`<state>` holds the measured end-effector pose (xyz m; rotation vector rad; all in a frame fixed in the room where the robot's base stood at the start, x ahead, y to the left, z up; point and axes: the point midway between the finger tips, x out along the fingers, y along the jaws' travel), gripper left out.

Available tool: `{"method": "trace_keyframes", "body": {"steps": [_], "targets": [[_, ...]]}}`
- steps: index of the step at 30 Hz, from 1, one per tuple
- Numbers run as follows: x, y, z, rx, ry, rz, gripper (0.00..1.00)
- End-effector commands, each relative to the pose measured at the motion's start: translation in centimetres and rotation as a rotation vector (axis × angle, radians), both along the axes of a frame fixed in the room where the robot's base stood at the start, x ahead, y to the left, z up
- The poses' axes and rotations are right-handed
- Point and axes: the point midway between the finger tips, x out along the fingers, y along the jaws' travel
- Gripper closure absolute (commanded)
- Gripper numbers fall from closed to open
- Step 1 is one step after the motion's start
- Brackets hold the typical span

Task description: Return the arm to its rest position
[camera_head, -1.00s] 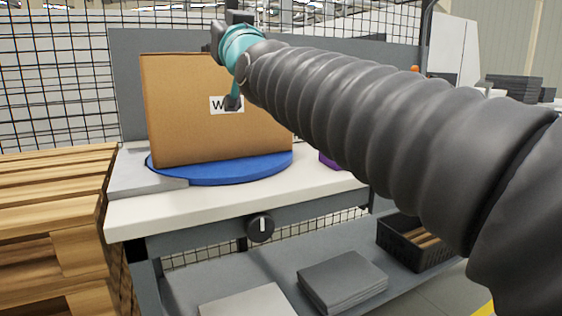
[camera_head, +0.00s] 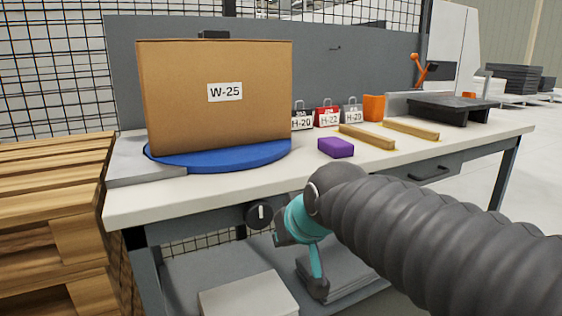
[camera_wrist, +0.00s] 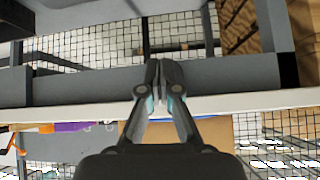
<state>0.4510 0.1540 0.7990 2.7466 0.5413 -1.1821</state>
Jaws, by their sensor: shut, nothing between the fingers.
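My arm, sheathed in a ribbed dark sleeve, reaches in from the lower right in the head view. My gripper (camera_head: 318,288) hangs low in front of the workbench (camera_head: 150,208), below the top's front edge and over the lower shelf in the picture. In the wrist view my gripper (camera_wrist: 158,70) has its fingertips together with nothing between them. That view is upside down, with the bench's pale front edge (camera_wrist: 260,101) crossing behind the fingers.
A cardboard box (camera_head: 215,120) labelled W-25 stands on a blue turntable (camera_head: 225,158). Wooden pallets (camera_head: 50,200) stand left. Floor at right is clear.

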Motion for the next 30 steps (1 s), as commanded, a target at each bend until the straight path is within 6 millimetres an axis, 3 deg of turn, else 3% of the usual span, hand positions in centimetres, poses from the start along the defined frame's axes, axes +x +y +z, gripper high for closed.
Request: {"method": "trace_keyframes", "body": {"steps": [1,6,9,12,18,30], "targets": [[-1.9,-2.1,-2.1,-0.026,0.058,-0.031,1.00],[-8.9,-8.2,-8.3,-0.099,0.242,-0.136,1.00],[-12.9,-11.4,-11.3,-0.123,0.312,-0.209,1.00],[-14.9,-13.5,-12.5,-0.120,0.310,-0.275,1.00],[-15.7,-15.2,-11.5,-0.097,0.264,-0.355,1.00],[-15.6,-15.4,-11.5,-0.096,0.264,-0.362,1.00]]}}
